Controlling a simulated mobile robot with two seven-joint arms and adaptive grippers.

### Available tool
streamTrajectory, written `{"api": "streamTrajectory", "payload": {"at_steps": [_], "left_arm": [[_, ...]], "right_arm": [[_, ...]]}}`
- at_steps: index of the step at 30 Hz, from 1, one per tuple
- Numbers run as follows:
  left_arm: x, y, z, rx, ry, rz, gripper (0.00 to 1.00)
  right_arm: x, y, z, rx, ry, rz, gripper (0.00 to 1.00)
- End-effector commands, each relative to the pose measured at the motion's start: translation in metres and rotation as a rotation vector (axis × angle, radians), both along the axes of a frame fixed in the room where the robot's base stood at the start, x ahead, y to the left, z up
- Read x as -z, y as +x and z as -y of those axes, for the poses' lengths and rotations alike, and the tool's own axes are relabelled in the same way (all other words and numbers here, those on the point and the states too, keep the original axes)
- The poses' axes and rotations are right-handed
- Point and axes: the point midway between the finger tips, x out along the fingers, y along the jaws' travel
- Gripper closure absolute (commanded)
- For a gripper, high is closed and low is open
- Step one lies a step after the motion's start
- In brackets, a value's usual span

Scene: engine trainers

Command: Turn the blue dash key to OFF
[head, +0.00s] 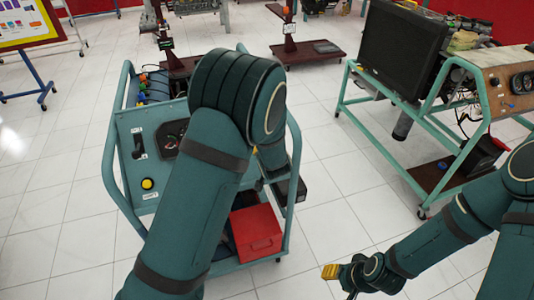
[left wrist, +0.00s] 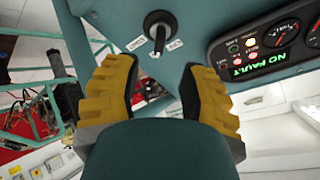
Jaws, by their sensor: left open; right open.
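The dash key (left wrist: 158,24) shows at the top of the left wrist view as a black key in a round switch on a teal panel (left wrist: 105,22). In the head view my left arm covers part of the teal cart (head: 112,150), and I cannot make out the key or the left fingertips there. My right gripper (head: 335,272) is open and empty over the floor at lower right.
A display (left wrist: 250,68) reading NO FAULT and gauges sit right of the key. On the cart are a yellow button (head: 147,184), a gauge (head: 172,138) and a red box (head: 258,232). A green-framed trainer with a black screen (head: 400,50) stands right. Floor between is clear.

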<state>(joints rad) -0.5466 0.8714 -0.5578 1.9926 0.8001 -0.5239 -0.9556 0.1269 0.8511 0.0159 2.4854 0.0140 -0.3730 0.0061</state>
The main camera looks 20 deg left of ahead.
Motion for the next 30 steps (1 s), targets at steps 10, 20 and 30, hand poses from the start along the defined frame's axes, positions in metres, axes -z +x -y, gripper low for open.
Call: {"api": "streamTrajectory", "payload": {"at_steps": [10, 20, 30], "left_arm": [[0.043, 0.047, -0.020, -0.001, 0.001, -0.001, 0.59], [0.056, 0.064, -0.026, 0.001, -0.001, -0.001, 0.59], [0.055, 0.064, -0.026, 0.001, -0.001, 0.000, 0.87]], "right_arm": [[0.012, -0.004, -0.001, -0.006, 0.002, -0.008, 0.53], [0.014, -0.005, -0.001, -0.007, 0.002, -0.011, 0.53], [0.014, -0.005, -0.001, -0.007, 0.002, -0.011, 0.53]]}}
